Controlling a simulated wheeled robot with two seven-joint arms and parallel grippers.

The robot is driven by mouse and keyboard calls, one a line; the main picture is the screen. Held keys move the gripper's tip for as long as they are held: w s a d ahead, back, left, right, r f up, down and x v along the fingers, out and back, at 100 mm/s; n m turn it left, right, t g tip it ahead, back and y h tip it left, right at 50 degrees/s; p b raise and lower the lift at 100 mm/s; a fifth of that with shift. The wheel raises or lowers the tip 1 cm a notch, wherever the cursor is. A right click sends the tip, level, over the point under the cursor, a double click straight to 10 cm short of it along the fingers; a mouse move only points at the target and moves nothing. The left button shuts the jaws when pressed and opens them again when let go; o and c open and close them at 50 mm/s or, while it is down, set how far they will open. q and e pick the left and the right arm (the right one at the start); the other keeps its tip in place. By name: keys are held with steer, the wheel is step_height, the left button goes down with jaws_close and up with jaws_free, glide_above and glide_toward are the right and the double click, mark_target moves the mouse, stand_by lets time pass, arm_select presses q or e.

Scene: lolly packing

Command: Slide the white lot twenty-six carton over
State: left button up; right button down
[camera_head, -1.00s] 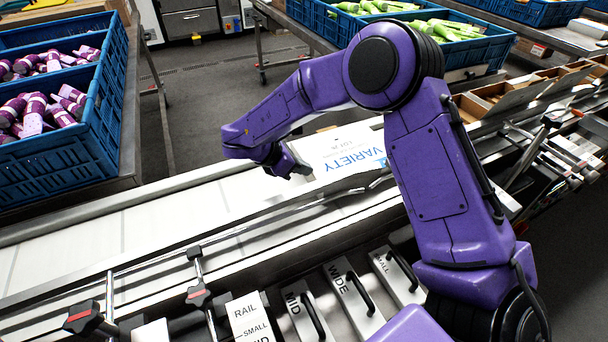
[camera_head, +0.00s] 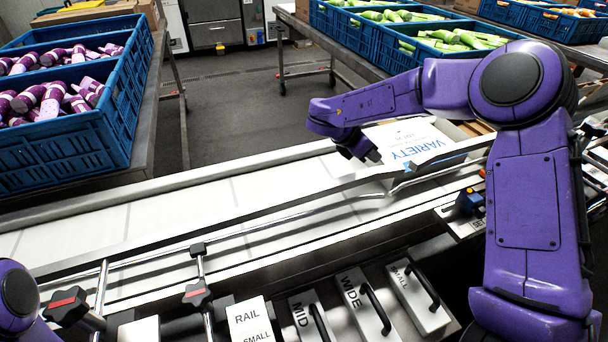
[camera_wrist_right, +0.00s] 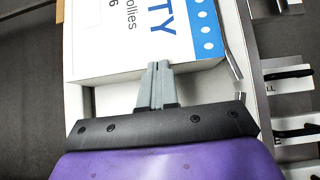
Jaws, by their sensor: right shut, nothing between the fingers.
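The white carton (camera_head: 440,136), with blue VARIETY lettering and a small lot line, lies on the white conveyor belt behind the guide rail. In the right wrist view the carton (camera_wrist_right: 115,40) shows part of its lettering, a "6" and a blue dotted strip. My right gripper (camera_head: 373,158) is at the carton's left end. In the right wrist view its fingers (camera_wrist_right: 157,68) are together and empty, with the tips at the carton's near side; they look in contact with it. My left gripper is out of view; only a bit of my left arm shows at bottom left.
A metal guide rail (camera_head: 270,218) runs along the belt's near side. Labelled blocks, including WIDE (camera_head: 367,305), stand in front. Blue crates of purple lollies (camera_head: 70,150) and green items (camera_head: 460,62) stand behind. The belt (camera_head: 180,208) left of the gripper is clear.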

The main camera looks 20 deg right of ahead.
steer(key=a, duration=0.1)
steer(key=a+b, duration=0.1)
steer(key=a, duration=0.1)
steer(key=shift+w+a+f, duration=0.1)
steer(key=shift+f, duration=0.2)
steer(key=b+v, duration=0.1)
steer(key=v, duration=1)
